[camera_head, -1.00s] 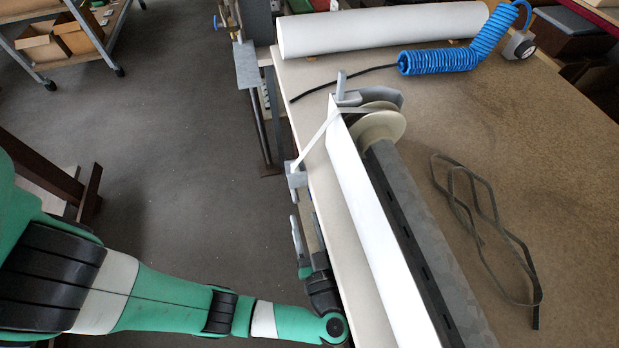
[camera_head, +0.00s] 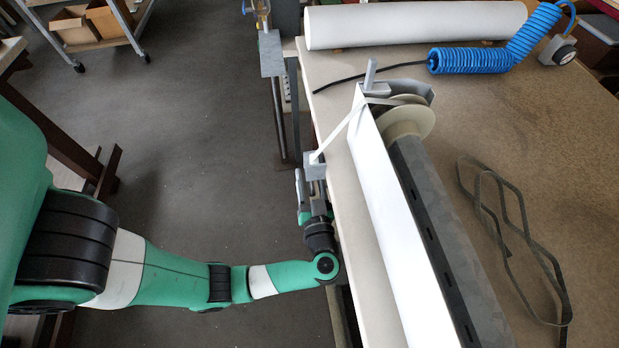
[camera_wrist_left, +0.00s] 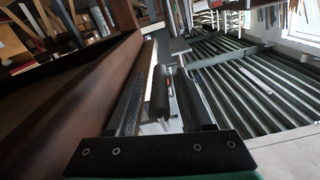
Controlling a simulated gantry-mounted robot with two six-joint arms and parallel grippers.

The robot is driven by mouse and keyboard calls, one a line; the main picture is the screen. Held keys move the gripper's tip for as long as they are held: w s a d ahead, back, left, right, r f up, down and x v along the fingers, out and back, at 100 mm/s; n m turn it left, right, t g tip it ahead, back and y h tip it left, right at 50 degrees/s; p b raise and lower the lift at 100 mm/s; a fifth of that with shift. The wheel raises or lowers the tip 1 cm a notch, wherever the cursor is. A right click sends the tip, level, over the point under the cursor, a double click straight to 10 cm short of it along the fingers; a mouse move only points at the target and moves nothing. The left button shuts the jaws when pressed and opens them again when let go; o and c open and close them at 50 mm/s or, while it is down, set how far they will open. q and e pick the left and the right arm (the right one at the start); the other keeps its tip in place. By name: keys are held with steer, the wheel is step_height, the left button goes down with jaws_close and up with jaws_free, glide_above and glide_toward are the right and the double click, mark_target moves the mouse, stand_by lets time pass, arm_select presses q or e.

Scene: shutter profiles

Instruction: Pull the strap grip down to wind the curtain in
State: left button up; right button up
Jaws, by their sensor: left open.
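The strap grip (camera_head: 315,166) is a small grey block beside the table's left edge in the head view. A pale strap (camera_head: 340,131) runs slanting from it up to the pale reel (camera_head: 408,118) at the end of the grey curtain roll (camera_head: 440,210). A long white profile (camera_head: 393,235) lies alongside the roll. My left gripper (camera_head: 308,184) is open just below the grip, with its fingertips reaching it or nearly so. I cannot tell whether they touch. In the left wrist view, dark fingers (camera_wrist_left: 165,75) stand apart. My right gripper is not in view.
The tan tabletop (camera_head: 560,160) carries a white roll (camera_head: 415,24), a coiled blue hose (camera_head: 480,58) and a loose grey strap loop (camera_head: 520,225). A grey post assembly (camera_head: 271,55) stands near the table's left edge. Open floor (camera_head: 200,150) lies left of the table.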

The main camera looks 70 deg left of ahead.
arm_select(q)
jaws_close()
stand_by(1.3)
